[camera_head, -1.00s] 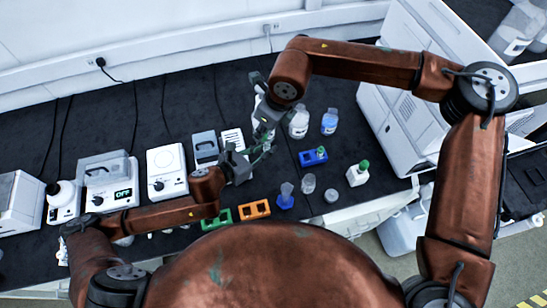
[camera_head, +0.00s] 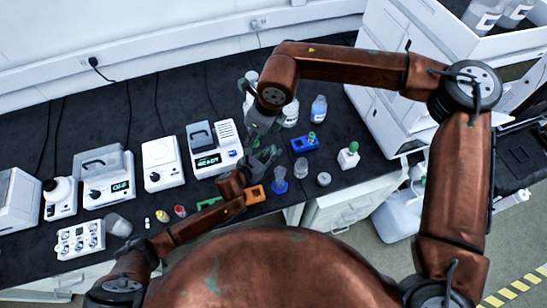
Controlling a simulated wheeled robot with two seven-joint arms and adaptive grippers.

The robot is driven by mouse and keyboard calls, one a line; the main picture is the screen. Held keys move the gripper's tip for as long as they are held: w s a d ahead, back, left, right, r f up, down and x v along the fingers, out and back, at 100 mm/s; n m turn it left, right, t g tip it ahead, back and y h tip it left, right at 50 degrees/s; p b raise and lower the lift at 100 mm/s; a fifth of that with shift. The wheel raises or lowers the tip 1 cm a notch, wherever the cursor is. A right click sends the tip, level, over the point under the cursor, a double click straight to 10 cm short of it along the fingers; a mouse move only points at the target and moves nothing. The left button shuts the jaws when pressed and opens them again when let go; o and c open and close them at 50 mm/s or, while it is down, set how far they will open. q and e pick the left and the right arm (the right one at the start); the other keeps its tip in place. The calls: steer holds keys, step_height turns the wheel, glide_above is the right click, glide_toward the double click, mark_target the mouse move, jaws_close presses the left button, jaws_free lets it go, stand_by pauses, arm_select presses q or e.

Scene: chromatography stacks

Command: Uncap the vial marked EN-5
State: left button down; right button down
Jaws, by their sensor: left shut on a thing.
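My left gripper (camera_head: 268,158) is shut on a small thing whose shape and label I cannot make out. It is above the bench, just behind an orange rack (camera_head: 255,194). My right gripper (camera_head: 254,128) points down close behind it, and its fingertips are too hidden to read. A green-capped vial (camera_head: 312,136) stands in a blue rack (camera_head: 302,146) to the right. Small vials with a yellow cap (camera_head: 162,216) and a red cap (camera_head: 180,211) stand at the front left. No EN-5 mark is readable on any vial.
A blue holder (camera_head: 279,182), a clear beaker (camera_head: 300,168) and a green-capped bottle (camera_head: 348,155) stand right of my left gripper. Bottles (camera_head: 319,109) stand behind.

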arm_select(q)
steer(key=shift+f+b, duration=0.35)
steer(key=shift+f, duration=1.35)
steer(key=shift+f, duration=0.2)
steer(key=c, duration=1.8)
jaws_free()
